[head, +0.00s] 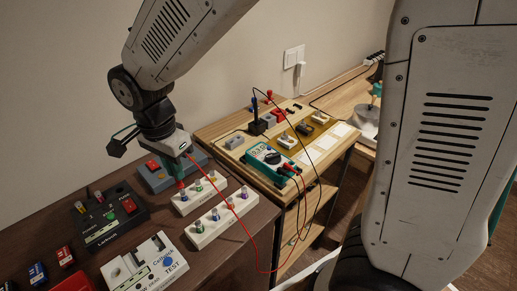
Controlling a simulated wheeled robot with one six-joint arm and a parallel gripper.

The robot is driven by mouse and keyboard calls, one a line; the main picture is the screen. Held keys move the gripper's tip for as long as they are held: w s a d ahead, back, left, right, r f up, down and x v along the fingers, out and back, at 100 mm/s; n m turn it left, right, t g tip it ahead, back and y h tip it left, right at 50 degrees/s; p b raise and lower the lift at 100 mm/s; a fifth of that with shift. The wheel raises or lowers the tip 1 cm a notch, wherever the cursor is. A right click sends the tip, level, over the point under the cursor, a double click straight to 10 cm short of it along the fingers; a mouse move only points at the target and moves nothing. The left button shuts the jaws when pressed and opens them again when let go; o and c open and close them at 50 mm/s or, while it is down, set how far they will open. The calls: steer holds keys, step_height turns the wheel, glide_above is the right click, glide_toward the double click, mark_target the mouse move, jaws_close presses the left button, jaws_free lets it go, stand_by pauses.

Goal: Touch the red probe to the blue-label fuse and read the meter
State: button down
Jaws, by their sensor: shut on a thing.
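My gripper (178,165), at the end of the arm coming from the top, is shut on the red probe, which is mostly hidden by the fingers. The probe's red lead (248,230) loops down and back up to the meter. The gripper points down over the back white fuse strip (222,189). A front white strip (219,224) also carries upright fuses with coloured bands. A blue-banded fuse (183,195) seems to stand at the back strip's left end. Whether the probe tip touches a fuse, I cannot tell. The teal meter (271,163) lies on the wooden board; its digits are too small to read.
A grey box with a red switch (152,165) stands behind the gripper. A black box (108,218) and a white tester (140,264) are at left. A black stand (257,124) is behind the meter. The red lead hangs in front of the benches.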

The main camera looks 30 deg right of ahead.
steer(key=shift+r, duration=3)
